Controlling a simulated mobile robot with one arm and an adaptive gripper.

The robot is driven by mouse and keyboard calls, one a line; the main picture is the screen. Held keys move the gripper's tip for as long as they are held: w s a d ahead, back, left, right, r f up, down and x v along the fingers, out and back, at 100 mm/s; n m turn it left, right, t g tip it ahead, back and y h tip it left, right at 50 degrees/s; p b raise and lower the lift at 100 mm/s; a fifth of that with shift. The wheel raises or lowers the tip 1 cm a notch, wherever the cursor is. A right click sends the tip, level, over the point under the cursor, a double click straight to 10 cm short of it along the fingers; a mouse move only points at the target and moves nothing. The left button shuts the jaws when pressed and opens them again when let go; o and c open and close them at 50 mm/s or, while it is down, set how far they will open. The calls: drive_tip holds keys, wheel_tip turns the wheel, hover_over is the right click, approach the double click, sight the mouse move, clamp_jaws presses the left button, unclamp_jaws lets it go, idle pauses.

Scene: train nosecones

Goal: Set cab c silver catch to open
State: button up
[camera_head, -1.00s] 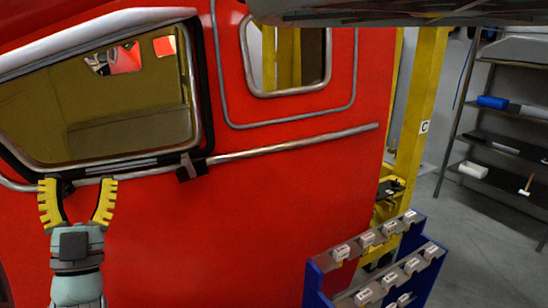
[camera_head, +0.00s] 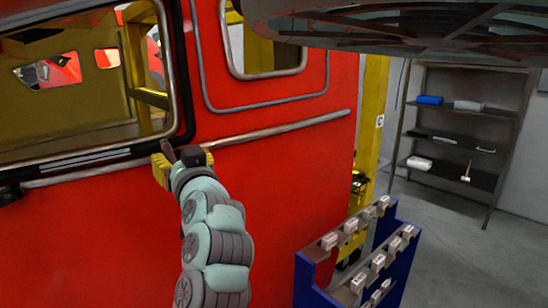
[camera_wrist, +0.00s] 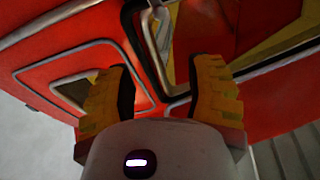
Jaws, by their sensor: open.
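The red cab (camera_head: 270,190) has a dark-framed window (camera_head: 95,155) with a silver rim on its left. My gripper (camera_head: 183,160) is at the window's lower right corner, its yellow fingers apart. A small grey-brown piece (camera_head: 169,152) shows at the fingertips, probably part of the catch there; most of that catch is hidden by my gripper. A second dark catch (camera_head: 10,194) sits under the window at the left edge. In the wrist view, my open gripper (camera_wrist: 160,72) faces the window frame's corner (camera_wrist: 165,80) and the rail. Contact with the catch cannot be told.
A silver rail (camera_head: 285,128) runs along the cab. A yellow post (camera_head: 370,120) marked C stands behind it. A blue rack (camera_head: 325,280) with labelled holders stands at the lower right. Shelves (camera_head: 500,130) are at the back right. A dark structure (camera_head: 400,22) overhangs.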

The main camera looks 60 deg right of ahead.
sight(167, 147)
drive_tip(key=shift+n+g+y, duration=0.3)
drive_tip(key=shift+n+y, duration=0.2)
drive_tip(key=shift+n, duration=0.1)
drive_tip(key=p+x, duration=0.3)
drive_tip(key=x, duration=0.1)
drive_tip(key=p+x, duration=0.3)
drive_tip(key=x, duration=0.1)
drive_tip(key=p+x, duration=0.3)
drive_tip(key=x, duration=0.1)
drive_tip(key=shift+w+f+p, duration=0.15)
drive_tip(key=shift+f+p, duration=0.15)
drive_tip(key=shift+f, duration=0.1)
drive_tip(key=shift+w+d+p, duration=0.3)
drive_tip(key=shift+w, duration=0.3)
drive_tip(key=shift+w+d+f, duration=0.15)
drive_tip(key=shift+w+f, duration=0.05)
drive_tip(key=shift+w, duration=0.2)
clamp_jaws()
